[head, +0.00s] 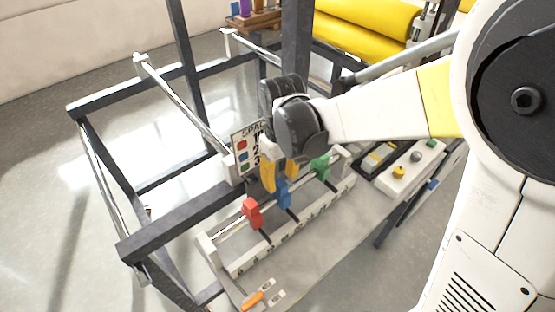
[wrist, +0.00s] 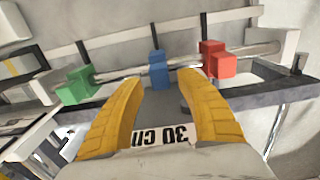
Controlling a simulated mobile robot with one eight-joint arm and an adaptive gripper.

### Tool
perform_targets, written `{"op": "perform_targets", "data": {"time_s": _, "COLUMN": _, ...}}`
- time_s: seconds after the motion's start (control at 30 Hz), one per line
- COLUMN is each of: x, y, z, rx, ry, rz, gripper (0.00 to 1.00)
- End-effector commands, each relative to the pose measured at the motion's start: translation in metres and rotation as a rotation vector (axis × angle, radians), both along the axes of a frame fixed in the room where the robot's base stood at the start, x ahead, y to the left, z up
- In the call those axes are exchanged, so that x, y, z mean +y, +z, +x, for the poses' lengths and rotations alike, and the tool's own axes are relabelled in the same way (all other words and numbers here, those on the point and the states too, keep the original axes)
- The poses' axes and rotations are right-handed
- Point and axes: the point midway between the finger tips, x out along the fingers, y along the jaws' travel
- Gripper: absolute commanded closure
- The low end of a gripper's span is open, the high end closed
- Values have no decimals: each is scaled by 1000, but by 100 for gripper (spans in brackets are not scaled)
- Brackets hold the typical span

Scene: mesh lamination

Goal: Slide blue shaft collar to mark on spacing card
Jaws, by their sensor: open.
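The blue shaft collar (head: 284,193) sits on a rod between the red collar (head: 251,212) and the green collar (head: 320,168). It also shows in the wrist view (wrist: 158,70), centred beyond the fingertips. My gripper (head: 281,182) has yellow fingers and is open close to the blue collar. In the wrist view, the open fingers (wrist: 158,88) are apart with the collar between their tips in the picture; contact cannot be told. The spacing card (head: 248,146) stands behind the rod, with coloured squares and numbers partly hidden by my gripper.
A numbered scale strip (head: 240,268) runs along the front of the rod. A control box with buttons (head: 401,175) is at right. An orange-handled tool (head: 256,299) lies at the front of the bench. Dark frame bars (head: 172,222) stand left of the rod.

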Motion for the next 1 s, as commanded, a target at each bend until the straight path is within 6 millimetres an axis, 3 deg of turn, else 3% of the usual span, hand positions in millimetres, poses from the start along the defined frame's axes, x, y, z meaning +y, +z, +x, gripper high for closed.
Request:
{"op": "perform_targets", "data": {"time_s": 0.03, "x": 0, "y": -10, "z": 0, "rx": 0, "ry": 0, "rz": 0, "gripper": 57}}
{"op": "perform_targets", "data": {"time_s": 0.2, "x": 0, "y": -25, "z": 0, "rx": 0, "ry": -1, "rz": 0, "gripper": 57}}
{"op": "perform_targets", "data": {"time_s": 0.53, "x": 0, "y": -27, "z": 0, "rx": -1, "ry": -1, "rz": 1, "gripper": 58}}
{"op": "perform_targets", "data": {"time_s": 0.67, "x": 0, "y": -27, "z": 0, "rx": -1, "ry": -1, "rz": 1, "gripper": 98}}
{"op": "perform_targets", "data": {"time_s": 0.87, "x": -3, "y": -27, "z": 2, "rx": -1, "ry": -2, "rz": 1, "gripper": 100}}
{"op": "perform_targets", "data": {"time_s": 1.0, "x": -25, "y": -27, "z": 17, "rx": -1, "ry": -7, "rz": -1, "gripper": 100}}
